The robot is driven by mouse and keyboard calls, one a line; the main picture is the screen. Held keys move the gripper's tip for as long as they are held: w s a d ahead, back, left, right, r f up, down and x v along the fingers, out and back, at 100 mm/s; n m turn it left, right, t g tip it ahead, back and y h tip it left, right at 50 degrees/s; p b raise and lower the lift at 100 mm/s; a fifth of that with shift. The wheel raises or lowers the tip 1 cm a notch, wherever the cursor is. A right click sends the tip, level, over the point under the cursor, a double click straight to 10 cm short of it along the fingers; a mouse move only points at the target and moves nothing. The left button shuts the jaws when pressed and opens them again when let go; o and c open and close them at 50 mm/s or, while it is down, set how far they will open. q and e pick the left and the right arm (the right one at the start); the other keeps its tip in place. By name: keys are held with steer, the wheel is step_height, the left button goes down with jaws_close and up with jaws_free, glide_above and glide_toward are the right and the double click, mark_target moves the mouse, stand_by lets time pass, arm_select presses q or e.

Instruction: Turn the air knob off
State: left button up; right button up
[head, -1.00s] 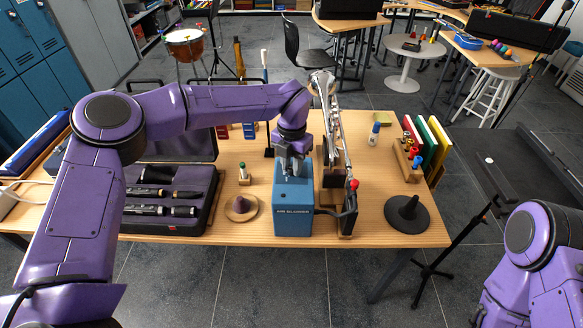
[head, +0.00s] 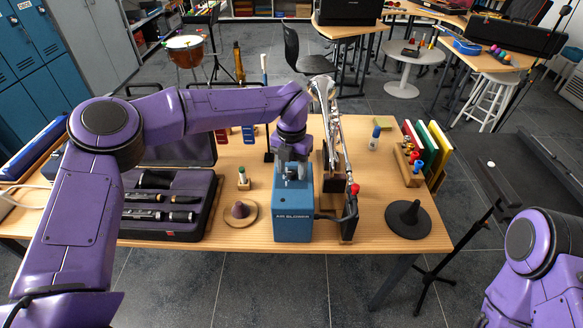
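The blue air blower box (head: 293,212) stands near the front edge of the table, with its lettered label on the front face. My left gripper (head: 291,178) points down at the top of the box, and its fingers are small and partly hidden against it. The air knob is not distinguishable; the gripper covers that part of the box top. I cannot tell whether the fingers are open, shut or touching a knob. My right arm (head: 540,245) shows at the lower right, but its gripper is out of view.
A silver instrument (head: 327,115) on a dark stand is close to the right of the box. An open case (head: 205,205) with black instrument parts lies left. A cone on a round base (head: 240,213) and a black cone stand (head: 408,218) flank the box.

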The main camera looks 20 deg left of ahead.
mark_target(291, 171)
arm_select(q)
steer(key=shift+r, duration=0.35)
step_height(291, 171, up, 10)
steer(key=b, duration=0.2)
steer(key=shift+f, duration=0.15)
